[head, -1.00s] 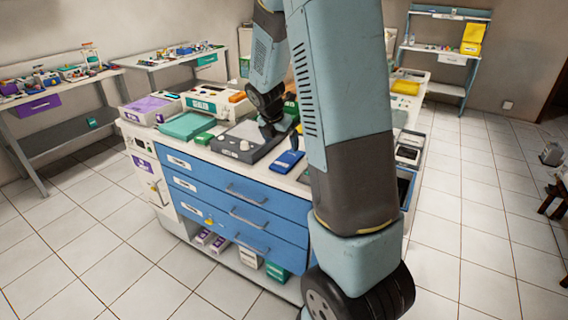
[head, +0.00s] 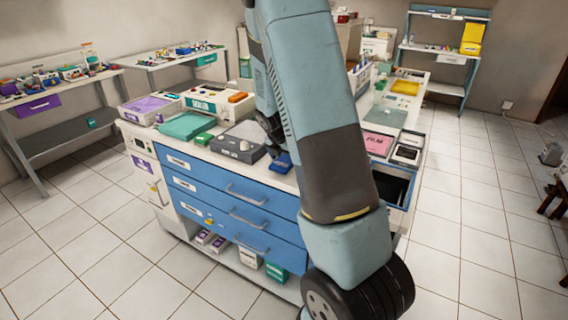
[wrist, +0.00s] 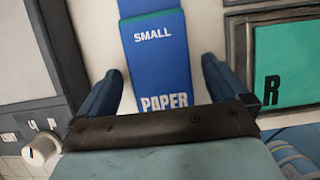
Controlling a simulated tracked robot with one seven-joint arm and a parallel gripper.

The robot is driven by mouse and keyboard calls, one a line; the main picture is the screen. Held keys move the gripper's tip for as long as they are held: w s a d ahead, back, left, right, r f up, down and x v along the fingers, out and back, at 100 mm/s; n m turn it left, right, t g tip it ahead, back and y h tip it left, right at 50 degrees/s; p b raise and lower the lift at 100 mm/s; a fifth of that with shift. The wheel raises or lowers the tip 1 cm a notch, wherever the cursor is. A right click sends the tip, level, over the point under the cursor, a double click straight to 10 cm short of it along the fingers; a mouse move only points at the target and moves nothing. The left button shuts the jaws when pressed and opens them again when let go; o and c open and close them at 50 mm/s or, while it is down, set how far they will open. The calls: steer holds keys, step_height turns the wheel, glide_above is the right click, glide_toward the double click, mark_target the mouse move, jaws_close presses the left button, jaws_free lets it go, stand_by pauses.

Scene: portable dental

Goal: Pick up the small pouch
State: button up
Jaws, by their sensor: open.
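The small pouch (wrist: 160,62) is a flat blue pack with white lettering "SMALL" and "PAPER" and a teal line across its upper part. In the wrist view it lies on the white top between my two fingers, its near end hidden by my gripper's dark palm. My gripper (wrist: 161,72) is open, with one finger on each side of the pouch and light surface showing beside them. In the head view the pouch (head: 281,163) shows at the counter's front edge, partly covered by my arm. My fingers are hidden there.
A grey device with a knob (head: 238,143) stands close left of the pouch. A teal panel marked "R" (wrist: 288,62) lies to its right in the wrist view. A pink film box (head: 377,144) and an open drawer (head: 396,186) are right of my arm.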

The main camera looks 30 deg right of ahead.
steer(key=shift+c, duration=0.4)
steer(key=c, duration=1)
